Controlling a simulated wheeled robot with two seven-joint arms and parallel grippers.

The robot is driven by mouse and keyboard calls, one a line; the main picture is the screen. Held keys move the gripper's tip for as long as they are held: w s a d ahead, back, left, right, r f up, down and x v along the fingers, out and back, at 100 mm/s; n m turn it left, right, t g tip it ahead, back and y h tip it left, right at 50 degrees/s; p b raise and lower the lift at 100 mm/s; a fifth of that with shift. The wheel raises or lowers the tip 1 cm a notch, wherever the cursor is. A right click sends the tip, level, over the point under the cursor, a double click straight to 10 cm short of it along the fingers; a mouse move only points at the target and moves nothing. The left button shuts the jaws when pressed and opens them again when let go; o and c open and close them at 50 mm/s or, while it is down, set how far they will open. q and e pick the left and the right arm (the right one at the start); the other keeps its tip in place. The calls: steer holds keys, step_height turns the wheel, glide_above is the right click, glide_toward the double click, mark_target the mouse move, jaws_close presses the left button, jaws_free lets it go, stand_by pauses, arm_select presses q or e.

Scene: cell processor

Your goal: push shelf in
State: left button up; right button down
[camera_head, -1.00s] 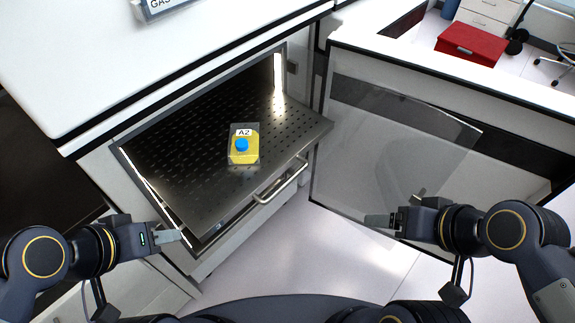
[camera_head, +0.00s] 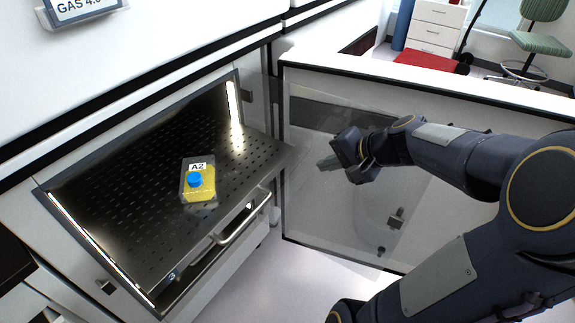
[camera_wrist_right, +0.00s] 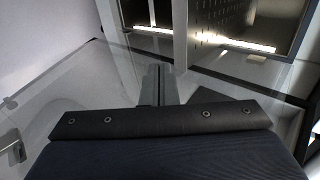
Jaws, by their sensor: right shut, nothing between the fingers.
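The perforated metal shelf (camera_head: 130,205) sticks out of the open cabinet, with a handle bar (camera_head: 243,217) below its front edge. A yellow container with a blue cap, labelled A2 (camera_head: 200,190), stands on the shelf. My right gripper (camera_head: 325,164) is shut and empty, to the right of the shelf and apart from it, by the clear open door (camera_head: 345,205). In the right wrist view its closed fingers (camera_wrist_right: 158,75) point toward the cabinet opening, where part of the perforated shelf (camera_wrist_right: 222,30) shows. My left gripper is out of view.
The clear door stands swung open to the right, in front of a white counter (camera_head: 440,85).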

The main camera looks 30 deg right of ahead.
mark_target(284, 167)
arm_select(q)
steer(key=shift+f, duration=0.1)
arm_select(e)
steer(key=shift+w+a+f, duration=0.6)
steer(key=shift+w+f, duration=0.2)
steer(key=shift+w, duration=0.6)
steer(key=shift+w+a+f, duration=0.6)
steer(key=shift+w+f, duration=0.25)
steer(key=shift+w, duration=0.6)
steer(key=shift+w+a+f, duration=0.6)
steer(key=shift+w+f, duration=0.2)
steer(key=shift+w, duration=0.6)
